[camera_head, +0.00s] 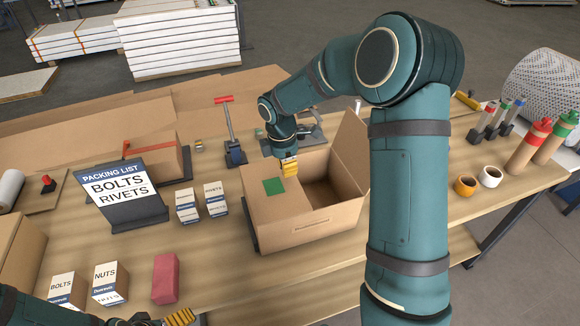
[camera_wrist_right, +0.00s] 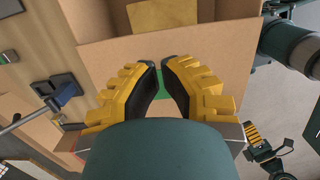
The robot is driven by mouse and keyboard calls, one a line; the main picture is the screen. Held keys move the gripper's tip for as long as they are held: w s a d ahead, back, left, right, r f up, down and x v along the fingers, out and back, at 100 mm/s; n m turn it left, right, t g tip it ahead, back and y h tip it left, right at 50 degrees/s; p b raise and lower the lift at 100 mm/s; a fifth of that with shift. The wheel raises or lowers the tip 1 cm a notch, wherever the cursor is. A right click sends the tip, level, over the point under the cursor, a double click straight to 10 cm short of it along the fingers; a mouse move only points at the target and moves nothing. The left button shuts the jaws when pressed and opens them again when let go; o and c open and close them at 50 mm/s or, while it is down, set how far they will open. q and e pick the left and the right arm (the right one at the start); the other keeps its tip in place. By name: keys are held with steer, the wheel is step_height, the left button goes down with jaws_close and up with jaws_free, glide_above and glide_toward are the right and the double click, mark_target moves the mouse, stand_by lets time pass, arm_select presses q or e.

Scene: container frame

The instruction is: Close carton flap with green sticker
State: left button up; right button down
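The open cardboard carton (camera_head: 318,219) stands on the table in the head view. Its flap with the green sticker (camera_head: 274,186) lies about level over the carton's left part, while the right flap (camera_head: 351,150) stands up. My right gripper (camera_head: 289,166) is just above the flap's far edge, pointing down; contact cannot be told. In the right wrist view its yellow fingers (camera_wrist_right: 160,66) are a little apart with nothing between them, and part of the green sticker (camera_wrist_right: 162,84) shows behind them. My left gripper (camera_head: 180,318) is partly cut off at the bottom edge.
Small printed boxes (camera_head: 201,200) and a packing list sign (camera_head: 122,193) stand left of the carton. A red block (camera_head: 165,279) lies nearer. Tape rolls (camera_head: 466,185) and bottles are at the right. My right arm crosses in front of the carton's right side.

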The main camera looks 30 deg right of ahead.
step_height(320, 180, up, 11)
steer(key=shift+r+p, duration=0.2)
steer(key=shift+p, duration=0.15)
